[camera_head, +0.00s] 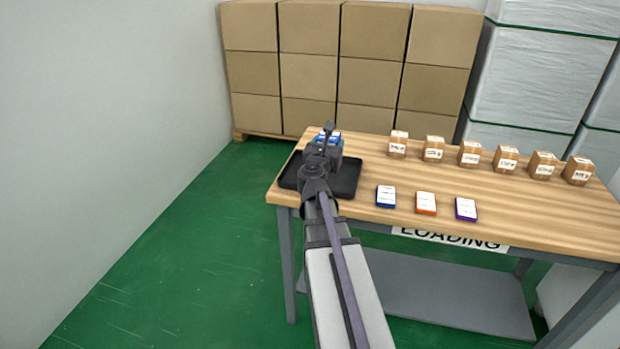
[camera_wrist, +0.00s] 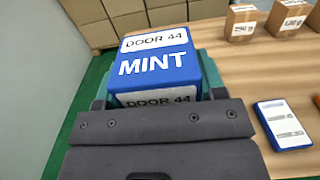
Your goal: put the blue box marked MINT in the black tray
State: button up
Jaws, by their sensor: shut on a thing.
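The blue box marked MINT (camera_wrist: 155,65) shows large in the wrist view, with white DOOR 44 labels on it. In the head view only a bit of the blue box (camera_head: 328,136) shows beyond my gripper. My gripper (camera_wrist: 158,92) is shut on the box, with a finger on each side of it. In the head view my gripper (camera_head: 325,146) is over the far part of the black tray (camera_head: 348,182), which lies at the left end of the table. My arm hides part of the tray. I cannot tell whether the box touches the tray.
A blue card (camera_head: 386,196), an orange card (camera_head: 426,203) and a purple card (camera_head: 465,209) lie right of the tray on the wooden table (camera_head: 560,220). Several small brown boxes (camera_head: 470,153) stand in a row behind them. Large cartons (camera_head: 370,60) are stacked behind the table.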

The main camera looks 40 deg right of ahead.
notch_tip(320, 180, down, 10)
jog(key=b, duration=0.8)
jog(key=shift+r, duration=0.2)
jog(key=shift+r+p, duration=0.3)
jog(key=shift+f, duration=0.25)
jog(key=o, duration=1)
jog(key=shift+r, duration=0.1)
